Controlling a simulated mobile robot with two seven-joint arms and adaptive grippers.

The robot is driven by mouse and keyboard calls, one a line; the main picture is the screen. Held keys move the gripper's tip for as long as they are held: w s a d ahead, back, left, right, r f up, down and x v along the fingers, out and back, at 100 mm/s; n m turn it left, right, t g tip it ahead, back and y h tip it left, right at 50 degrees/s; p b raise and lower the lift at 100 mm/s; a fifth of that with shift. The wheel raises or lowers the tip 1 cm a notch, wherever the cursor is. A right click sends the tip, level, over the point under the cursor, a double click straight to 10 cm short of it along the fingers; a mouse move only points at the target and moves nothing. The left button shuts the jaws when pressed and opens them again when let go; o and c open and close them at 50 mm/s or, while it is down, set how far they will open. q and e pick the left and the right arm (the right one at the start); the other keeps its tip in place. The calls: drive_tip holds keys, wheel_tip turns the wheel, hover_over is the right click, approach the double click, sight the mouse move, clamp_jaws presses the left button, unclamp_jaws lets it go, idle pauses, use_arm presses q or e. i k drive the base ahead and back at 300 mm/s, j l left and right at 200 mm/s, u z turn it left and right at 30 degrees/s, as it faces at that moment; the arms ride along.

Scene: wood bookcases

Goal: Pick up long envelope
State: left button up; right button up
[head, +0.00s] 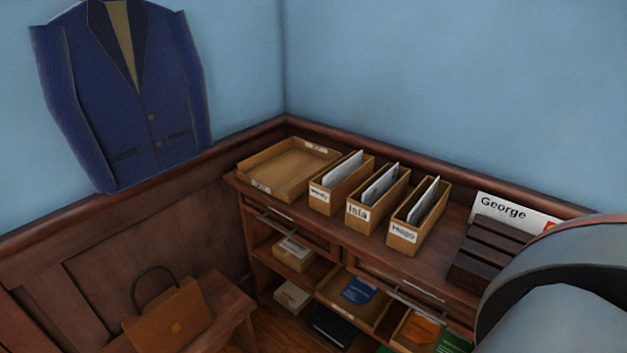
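A long white envelope (505,211) marked "George" with a red patch at its right end stands upright in a dark slotted wooden holder (492,248) on the right of the cabinet top. My own grey arm link covers the area right of it and hides part of the envelope's right end. Neither of my grippers shows in the head view.
The cabinet top holds an empty wooden tray (270,190) and three letter boxes, labelled Wendy (325,200), Isla (362,218) and Hugo (405,240), with envelopes inside. Shelves below hold boxes and books. A brown bag (165,325) sits on a bench at left.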

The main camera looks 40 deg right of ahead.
sight(530, 221)
drive_tip(key=k+l+z, duration=0.95)
drive_tip(key=l, duration=0.35)
